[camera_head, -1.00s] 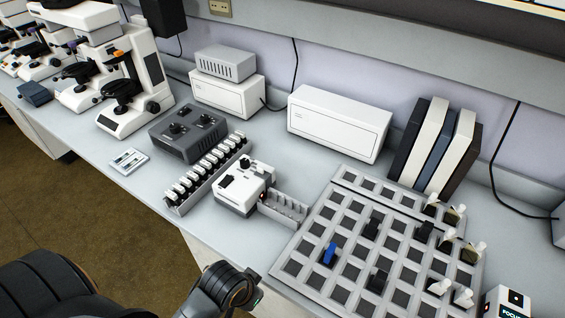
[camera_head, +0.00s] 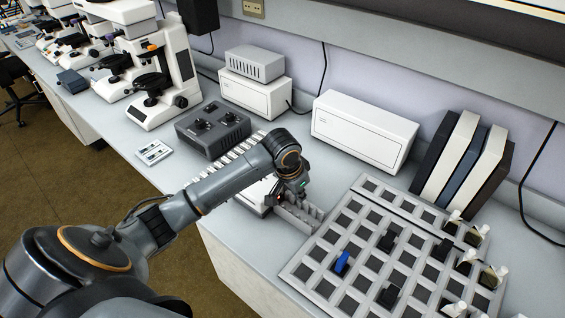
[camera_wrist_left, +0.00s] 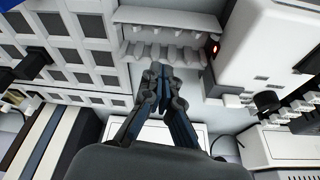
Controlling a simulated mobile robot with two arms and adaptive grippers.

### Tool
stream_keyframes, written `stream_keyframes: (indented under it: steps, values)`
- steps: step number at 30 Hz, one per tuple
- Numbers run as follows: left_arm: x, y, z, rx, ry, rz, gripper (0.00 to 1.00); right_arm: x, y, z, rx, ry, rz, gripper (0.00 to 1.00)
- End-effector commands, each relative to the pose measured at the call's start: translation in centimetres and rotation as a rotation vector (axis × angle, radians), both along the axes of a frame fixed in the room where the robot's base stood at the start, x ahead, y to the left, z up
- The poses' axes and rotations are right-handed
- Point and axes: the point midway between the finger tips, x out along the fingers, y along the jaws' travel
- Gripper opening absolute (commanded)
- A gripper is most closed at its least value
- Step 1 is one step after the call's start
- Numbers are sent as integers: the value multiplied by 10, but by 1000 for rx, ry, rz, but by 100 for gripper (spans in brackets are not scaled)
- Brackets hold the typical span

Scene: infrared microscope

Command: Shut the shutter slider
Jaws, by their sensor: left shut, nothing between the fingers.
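A grey slotted piece (camera_head: 302,214), which looks like the shutter slider, sticks out from the right side of a white device (camera_head: 250,194). In the left wrist view the slotted piece (camera_wrist_left: 165,54) lies just beyond my fingertips, and the white device (camera_wrist_left: 258,50) with a red light is to its right. My left gripper (camera_wrist_left: 160,76) is shut and empty, its fingers pointing at the slotted piece; I cannot tell if they touch it. In the head view my left gripper (camera_head: 281,200) is at the device end of the slotted piece, and my arm hides much of the device.
A grid tray (camera_head: 330,262) with a blue piece (camera_head: 342,262) and several dark pieces lies to the right. A dark control box (camera_head: 212,130) and white boxes (camera_head: 365,130) stand behind. Microscopes (camera_head: 160,75) are at the left. The bench front edge is below.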

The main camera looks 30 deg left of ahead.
Motion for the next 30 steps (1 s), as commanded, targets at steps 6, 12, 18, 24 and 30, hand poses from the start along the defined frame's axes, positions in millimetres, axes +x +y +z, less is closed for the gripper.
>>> stream_keyframes:
  steps: [6,12,18,24,30]
  values:
    - [59,81,79,-9,-21,157,0,0,1,0,1,0,0,51]
    - [71,104,103,-30,-28,212,0,0,1,0,1,0,0,51]
    - [78,103,81,-30,-24,212,0,0,-1,4,-2,1,1,51]
    - [92,101,44,-32,-26,212,0,0,-4,9,-5,1,3,51]
    - [103,100,12,-31,-26,211,0,0,-4,12,-6,1,3,51]
